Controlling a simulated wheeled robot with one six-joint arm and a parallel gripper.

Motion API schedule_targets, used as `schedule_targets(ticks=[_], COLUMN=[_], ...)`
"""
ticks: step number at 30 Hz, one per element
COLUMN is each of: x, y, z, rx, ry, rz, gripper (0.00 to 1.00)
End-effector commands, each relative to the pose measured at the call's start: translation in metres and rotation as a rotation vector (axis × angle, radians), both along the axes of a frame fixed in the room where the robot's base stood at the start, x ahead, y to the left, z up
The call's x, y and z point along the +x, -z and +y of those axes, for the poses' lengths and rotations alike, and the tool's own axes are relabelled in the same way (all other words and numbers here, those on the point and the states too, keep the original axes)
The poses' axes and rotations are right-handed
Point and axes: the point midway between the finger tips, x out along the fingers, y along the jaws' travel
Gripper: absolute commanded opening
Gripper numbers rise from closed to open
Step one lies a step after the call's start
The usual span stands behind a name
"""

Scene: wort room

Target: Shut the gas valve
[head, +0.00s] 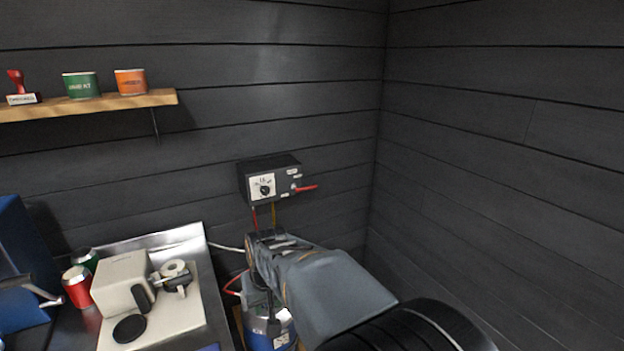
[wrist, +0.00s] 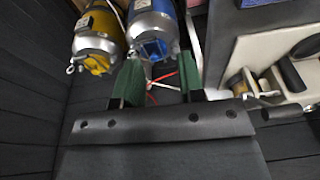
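A dark control box (head: 270,180) with a white dial plate and knob hangs on the back wall. A red lever (head: 305,188) sticks out to the right from its front. A blue gas cylinder (head: 262,342) stands below, partly hidden by my arm. In the wrist view, the blue cylinder's metal top (wrist: 152,28) and blue valve part lie just beyond my fingers, with a yellow cylinder (wrist: 101,22) to its left. My gripper (wrist: 160,65) is open, its green fingers apart with nothing seen held between them.
A steel counter (head: 205,262) at left holds a beige machine (head: 122,281) and a red can (head: 77,286). A wooden shelf (head: 150,98) carries a stamp and two tins. Red and yellow hoses hang below the box. The right wall is bare.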

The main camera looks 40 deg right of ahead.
Motion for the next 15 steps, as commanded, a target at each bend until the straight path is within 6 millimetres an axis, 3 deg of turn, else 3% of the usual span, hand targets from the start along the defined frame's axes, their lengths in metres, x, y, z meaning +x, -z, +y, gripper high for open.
schedule_targets(ticks=[1,6,11,15], x=[0.019,0.077,0.118,0.142], y=[-0.011,-0.036,-0.055,-0.071], z=[-0.023,-0.106,-0.192,-0.264], rx=[0.013,0.044,0.053,0.039], ry=[0.055,0.178,0.246,0.267], rz=[-0.003,-0.06,-0.145,-0.235], gripper=[0.32,0.15,0.0,0.0])
